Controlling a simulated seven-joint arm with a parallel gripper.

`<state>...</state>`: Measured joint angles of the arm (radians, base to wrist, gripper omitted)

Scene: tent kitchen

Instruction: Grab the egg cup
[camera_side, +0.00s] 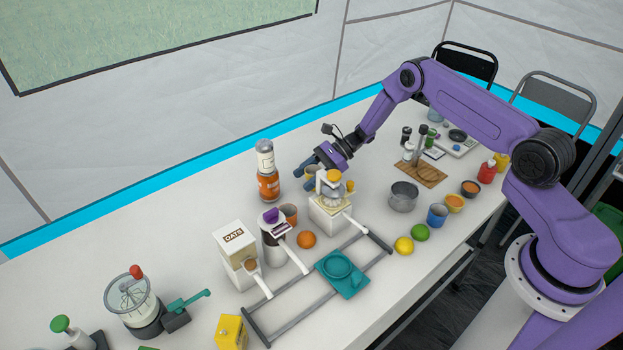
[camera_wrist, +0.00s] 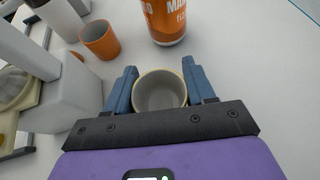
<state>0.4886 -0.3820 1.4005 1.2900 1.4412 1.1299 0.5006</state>
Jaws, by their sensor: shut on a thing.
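The egg cup (camera_wrist: 160,93), a small round cup with a cream rim and grey inside, stands between the two blue fingers of my gripper (camera_wrist: 159,72) in the wrist view. The fingers are shut on its left and right sides. In the side view my gripper (camera_side: 308,176) is low over the table behind the white juicer-like dispenser, and the egg cup is mostly hidden there by the fingers. I cannot tell whether the cup's base touches the table.
An orange-labelled bottle (camera_side: 268,178) stands just beyond the gripper, with an orange cup (camera_side: 290,213) nearby. A white dispenser (camera_side: 327,215) stands close beside the gripper. Oats (camera_side: 237,250) and another dispenser stand further left. A steel pot (camera_side: 403,197) is to the right.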

